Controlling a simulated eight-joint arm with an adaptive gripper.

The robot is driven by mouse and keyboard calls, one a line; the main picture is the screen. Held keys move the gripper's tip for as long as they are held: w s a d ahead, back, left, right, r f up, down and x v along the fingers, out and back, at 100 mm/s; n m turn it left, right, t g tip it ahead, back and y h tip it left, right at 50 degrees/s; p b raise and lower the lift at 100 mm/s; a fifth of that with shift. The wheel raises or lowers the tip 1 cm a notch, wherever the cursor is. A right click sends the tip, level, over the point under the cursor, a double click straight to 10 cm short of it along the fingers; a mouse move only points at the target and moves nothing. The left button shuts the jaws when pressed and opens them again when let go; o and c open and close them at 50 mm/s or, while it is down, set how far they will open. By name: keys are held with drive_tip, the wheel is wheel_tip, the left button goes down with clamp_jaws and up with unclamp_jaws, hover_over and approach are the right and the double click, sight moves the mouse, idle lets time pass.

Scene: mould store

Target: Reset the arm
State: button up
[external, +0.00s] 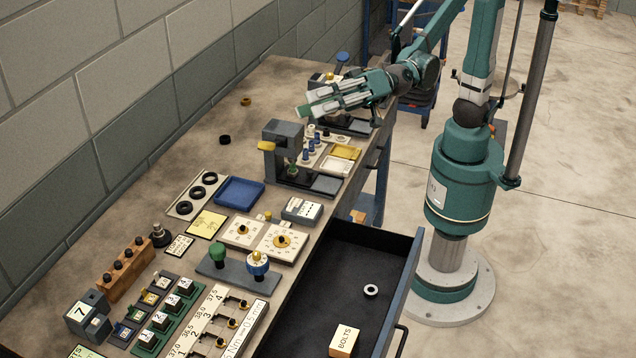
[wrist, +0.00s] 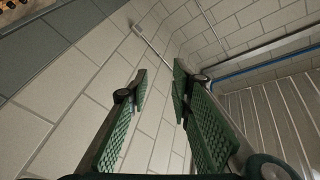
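My gripper (external: 307,104) is raised above the far part of the workbench (external: 235,112) in the external view, pointing left toward the wall. In the wrist view, its two green ribbed fingers (wrist: 160,76) stand apart with nothing between them, so it is open and empty. Behind them the wrist view shows the block wall (wrist: 62,105) and a corrugated surface (wrist: 270,115). My arm is bent, with the forearm reaching left from the upright base. The gripper hides part of the bench items beneath it.
A drawer (external: 330,262) stands open at the front right, holding a white ring (external: 371,290) and a BOLTS box (external: 344,341). A grey press-like fixture (external: 283,140) stands near the gripper. A blue tray (external: 239,192), dials and blocks crowd the near bench. The far-left bench is mostly clear.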

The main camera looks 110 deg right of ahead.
drive_tip(key=s+d+f+n+g+h, duration=0.2)
drive_tip(key=s+d+f+g, duration=0.3)
drive_tip(key=s+d+f, duration=1.1)
drive_tip(key=s+d+f+n+g+h, duration=0.2)
drive_tip(key=s+d+f+g+h, duration=0.2)
drive_tip(key=s+d+f, duration=1.2)
drive_tip(key=s+d+g, duration=0.2)
drive_tip(key=s+d, duration=0.1)
drive_tip(key=s, duration=0.3)
drive_tip(key=shift+s+d+h+p, duration=0.25)
drive_tip(key=shift+d+h+p, duration=0.05)
drive_tip(key=shift+p, duration=0.05)
